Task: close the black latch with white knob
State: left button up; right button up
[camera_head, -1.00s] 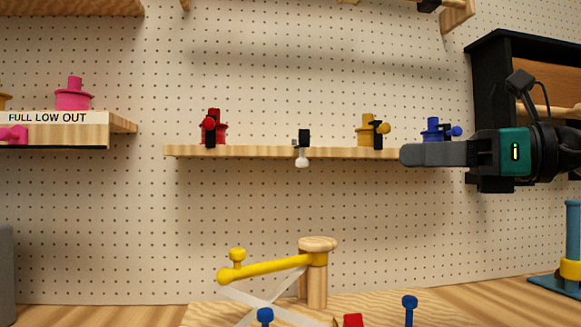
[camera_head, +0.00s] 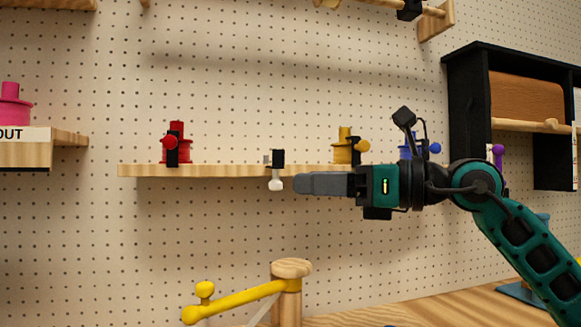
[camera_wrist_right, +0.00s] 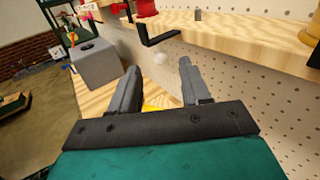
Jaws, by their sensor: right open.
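The black latch (camera_head: 278,159) with its white knob (camera_head: 276,184) is on the front edge of the wooden shelf, the knob hanging below the board. In the right wrist view the black latch (camera_wrist_right: 157,36) is an angled black bar, and the white knob (camera_wrist_right: 160,58) shows beyond the fingers, between their tips. My right gripper (camera_head: 300,183) points left with its fingertips just right of the knob. In the right wrist view its two fingers (camera_wrist_right: 158,76) are apart with nothing between them. My left gripper is not in view.
The shelf (camera_head: 220,171) also carries a red latch piece (camera_head: 176,146), a yellow one (camera_head: 344,148) and a blue one (camera_head: 407,149) behind my right gripper. A yellow arm on a wooden post (camera_head: 235,301) stands below. The pegboard in between is clear.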

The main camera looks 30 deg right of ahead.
aim_at(275, 170)
jog(key=shift+p+x, duration=0.55)
jog(key=shift+x, duration=1.7)
jog(key=shift+c, duration=0.4)
grip_shut()
